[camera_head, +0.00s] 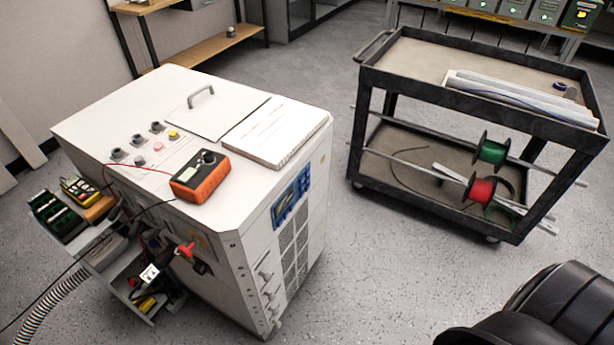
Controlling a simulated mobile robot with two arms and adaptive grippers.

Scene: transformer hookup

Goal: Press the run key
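The white transformer cabinet (285,185) stands left of centre. I cannot tell which one is the run key; no label is readable. An orange multimeter (200,177) lies on the cabinet top, to the right of the buttons.
A white booklet or panel (275,133) and a handled lid (205,115) are on the cabinet top. Cables and a shelf with tools (125,270) hang at its left side. A dark cart (480,85) with wire spools stands right. Floor between is clear.

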